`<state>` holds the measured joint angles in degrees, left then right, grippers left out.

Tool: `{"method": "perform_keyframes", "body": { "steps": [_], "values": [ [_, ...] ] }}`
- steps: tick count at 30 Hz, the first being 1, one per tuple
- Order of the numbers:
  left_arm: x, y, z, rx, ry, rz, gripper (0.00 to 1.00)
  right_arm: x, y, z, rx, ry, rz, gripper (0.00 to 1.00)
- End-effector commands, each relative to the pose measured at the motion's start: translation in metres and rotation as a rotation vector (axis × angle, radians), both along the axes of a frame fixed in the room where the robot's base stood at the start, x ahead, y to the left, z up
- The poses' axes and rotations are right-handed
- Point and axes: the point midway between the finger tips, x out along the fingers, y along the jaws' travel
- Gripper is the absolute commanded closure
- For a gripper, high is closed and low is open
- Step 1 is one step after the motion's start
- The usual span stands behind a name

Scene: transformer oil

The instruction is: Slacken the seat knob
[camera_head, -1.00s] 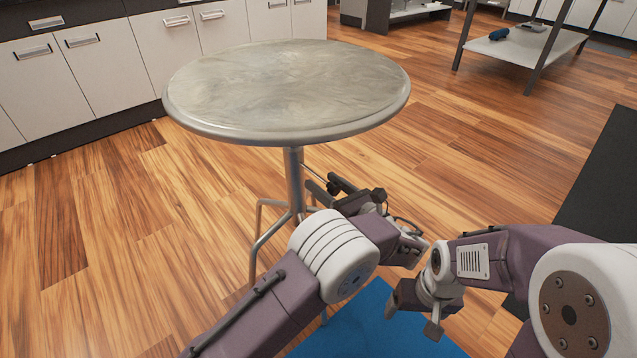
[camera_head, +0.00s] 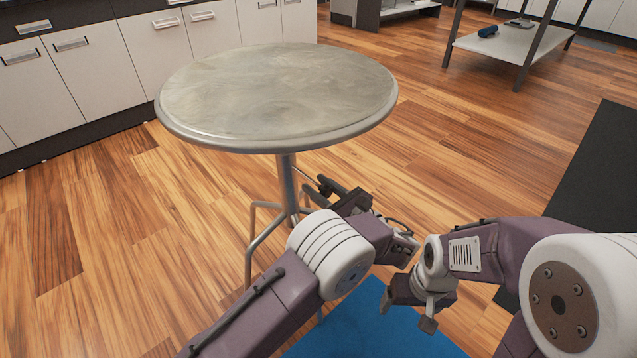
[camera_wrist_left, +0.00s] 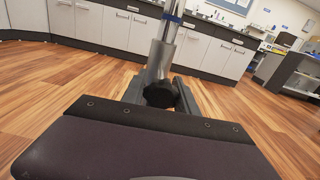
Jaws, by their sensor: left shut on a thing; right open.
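The stool has a round grey marbled seat (camera_head: 275,95) on a metal column (camera_head: 287,180) with bent tube legs. The black seat knob (camera_wrist_left: 160,95) sits on the lower column in the left wrist view. My left gripper (camera_head: 318,192) reaches the column from the right, under the seat. In the left wrist view its fingers stand on either side of the knob, shut on it. The knob cannot be made out in the head view. My right gripper (camera_head: 409,312) is open and empty, over the blue mat at lower right.
A blue mat (camera_head: 365,330) lies on the wood floor below my arms. White cabinets (camera_head: 75,75) stand behind the stool at left. A shelf rack (camera_head: 500,48) stands at the far right.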

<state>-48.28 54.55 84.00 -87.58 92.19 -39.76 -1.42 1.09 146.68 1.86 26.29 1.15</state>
Motion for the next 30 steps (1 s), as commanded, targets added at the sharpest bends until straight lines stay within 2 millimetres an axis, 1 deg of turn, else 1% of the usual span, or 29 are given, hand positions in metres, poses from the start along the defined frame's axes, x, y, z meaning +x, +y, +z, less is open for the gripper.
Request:
{"method": "perform_keyframes", "body": {
  "steps": [1,3,12,21,30],
  "values": [
    [0.000,0.000,0.002,-0.028,-0.025,0.001,1.00,0.000,0.000,0.006,0.000,0.000,0.000,0.16],
    [0.000,0.000,0.002,-0.076,-0.073,0.001,1.00,0.000,0.000,0.010,0.000,0.000,0.000,0.16],
    [0.001,-0.001,0.001,-0.277,-0.274,0.002,1.00,0.000,0.000,0.019,0.000,0.000,0.000,0.16],
    [0.001,-0.002,0.000,-0.479,-0.476,0.001,1.00,0.000,0.000,0.022,0.000,0.000,0.000,0.16],
    [0.002,-0.002,-0.001,-0.680,-0.677,0.001,1.00,0.000,0.000,0.019,0.000,0.000,0.000,0.16]
  ]
}}
